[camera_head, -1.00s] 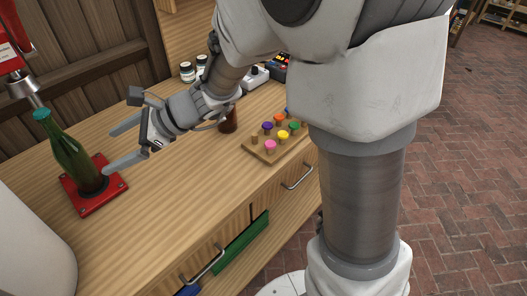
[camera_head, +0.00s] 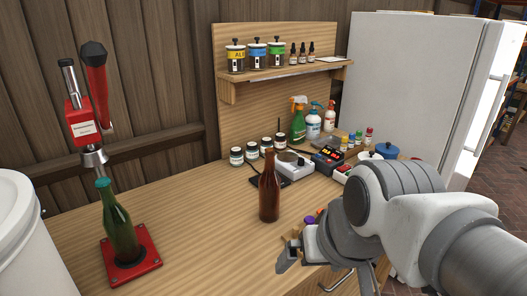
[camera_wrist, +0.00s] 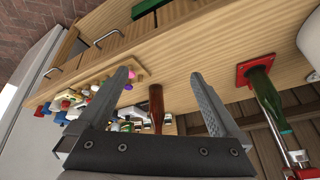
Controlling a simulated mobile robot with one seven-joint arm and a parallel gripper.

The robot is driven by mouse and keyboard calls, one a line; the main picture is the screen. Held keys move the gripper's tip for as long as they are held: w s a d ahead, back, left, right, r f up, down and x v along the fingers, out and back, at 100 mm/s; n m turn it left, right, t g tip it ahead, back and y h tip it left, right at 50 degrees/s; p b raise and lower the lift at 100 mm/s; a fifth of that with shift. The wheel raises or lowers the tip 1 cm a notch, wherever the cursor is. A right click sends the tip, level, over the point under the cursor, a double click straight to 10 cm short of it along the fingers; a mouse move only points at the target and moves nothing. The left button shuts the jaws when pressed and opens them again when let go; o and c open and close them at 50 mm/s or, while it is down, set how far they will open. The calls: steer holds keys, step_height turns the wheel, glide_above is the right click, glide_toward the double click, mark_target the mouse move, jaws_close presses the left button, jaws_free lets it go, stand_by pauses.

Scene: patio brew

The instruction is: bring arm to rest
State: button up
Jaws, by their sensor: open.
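My gripper (camera_wrist: 163,95) is open in the wrist view, with nothing between its two fingers. In the head view my arm is folded at the lower right, and the gripper (camera_head: 286,262) hangs near the front edge of the wooden workbench (camera_head: 190,250), its fingers partly hidden. A green bottle with a teal cap (camera_head: 119,222) stands on the red base of the bottle capper (camera_head: 131,266) at the left. It also shows in the wrist view (camera_wrist: 268,95). A brown bottle (camera_head: 269,190) stands upright on the bench, apart from the gripper.
Small jars (camera_head: 252,152), a grey scale (camera_head: 293,166) and spray bottles (camera_head: 298,122) stand at the back. A shelf (camera_head: 285,72) holds canisters above. A white fridge (camera_head: 415,85) is at the right, a white bucket (camera_head: 28,240) at the left.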

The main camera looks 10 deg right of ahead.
steer(key=shift+s+d+r+n+h, duration=0.1)
steer(key=shift+s+d+n+h, duration=0.15)
steer(key=shift+d, duration=0.25)
steer(key=shift+s+d+r+n+h, duration=0.15)
steer(key=shift+d+h, duration=0.1)
steer(key=shift+d, duration=0.25)
step_height(320, 180, up, 9)
steer(key=p, duration=0.9)
